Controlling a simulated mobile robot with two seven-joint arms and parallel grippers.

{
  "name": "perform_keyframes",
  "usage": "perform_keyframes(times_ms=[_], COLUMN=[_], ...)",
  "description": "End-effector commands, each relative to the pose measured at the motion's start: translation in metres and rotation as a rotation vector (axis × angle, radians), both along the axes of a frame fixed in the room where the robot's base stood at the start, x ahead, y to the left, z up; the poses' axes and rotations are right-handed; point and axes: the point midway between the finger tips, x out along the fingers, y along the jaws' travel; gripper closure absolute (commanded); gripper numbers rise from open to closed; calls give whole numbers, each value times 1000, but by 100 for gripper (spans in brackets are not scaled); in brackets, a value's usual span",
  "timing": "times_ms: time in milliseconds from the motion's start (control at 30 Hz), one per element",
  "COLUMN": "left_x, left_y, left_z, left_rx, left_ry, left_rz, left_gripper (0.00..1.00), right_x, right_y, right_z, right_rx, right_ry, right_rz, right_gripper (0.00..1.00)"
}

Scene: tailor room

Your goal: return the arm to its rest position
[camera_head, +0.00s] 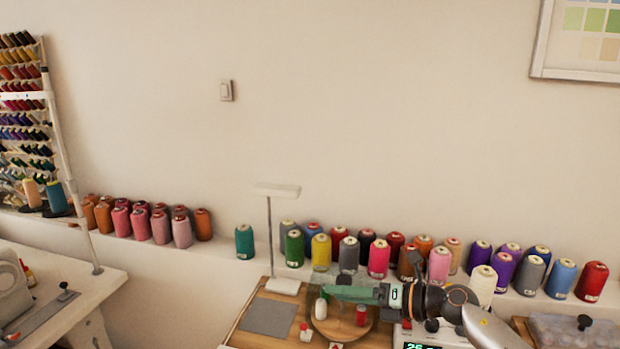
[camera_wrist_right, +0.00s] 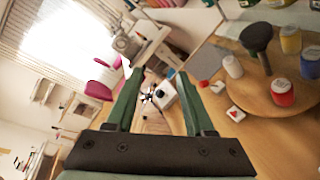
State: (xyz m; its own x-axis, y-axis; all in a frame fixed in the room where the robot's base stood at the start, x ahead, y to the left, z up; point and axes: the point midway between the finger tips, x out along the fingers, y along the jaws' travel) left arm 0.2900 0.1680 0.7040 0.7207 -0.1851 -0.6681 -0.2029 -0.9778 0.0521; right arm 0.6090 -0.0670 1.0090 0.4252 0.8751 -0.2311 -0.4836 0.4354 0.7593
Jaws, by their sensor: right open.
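My right arm comes in from the lower right in the head view. Its green-fingered right gripper (camera_head: 325,292) points left, above the wooden work table (camera_head: 256,334). In the right wrist view the two fingers of this gripper (camera_wrist_right: 160,78) stand apart with nothing between them. Below the gripper is a round wooden board (camera_head: 345,331), which also shows in the wrist view (camera_wrist_right: 243,96). A red spool (camera_head: 361,315) and a white spool (camera_head: 321,308) stand there. My left gripper is not in view.
A lamp-like stand (camera_head: 270,235) rises left of the gripper. A grey mat (camera_head: 268,318) lies on the table. A digital display (camera_head: 418,346) sits below the arm. Many thread cones line the wall ledge behind, including a pink one (camera_head: 378,259).

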Motion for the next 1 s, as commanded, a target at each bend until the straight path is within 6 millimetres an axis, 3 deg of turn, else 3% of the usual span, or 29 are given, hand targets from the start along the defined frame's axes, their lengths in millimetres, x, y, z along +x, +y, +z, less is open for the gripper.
perform_keyframes(times_ms=[67,167,267,367,467,567,700,833,1000], left_x=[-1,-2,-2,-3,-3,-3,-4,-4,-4], left_y=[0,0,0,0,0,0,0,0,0], left_z=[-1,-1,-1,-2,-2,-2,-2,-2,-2], left_rx=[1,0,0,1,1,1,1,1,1], left_ry=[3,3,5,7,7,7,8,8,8], left_rz=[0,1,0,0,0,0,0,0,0], left_gripper=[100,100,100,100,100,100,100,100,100], right_x=[-9,-15,-20,-27,-41,-66,-123,-187,-256], right_y=[19,21,5,-23,-57,-89,-126,-143,-149], right_z=[11,26,31,21,-4,-40,-101,-146,-177], right_rx=[210,463,695,904,1082,1222,1349,1387,1362], right_ry=[30,98,200,330,486,661,931,1164,1377], right_rz=[-86,-229,-397,-590,-799,-1023,-1350,-1620,-1860], right_gripper=[46,46,46,46,46,46,46,46,46])
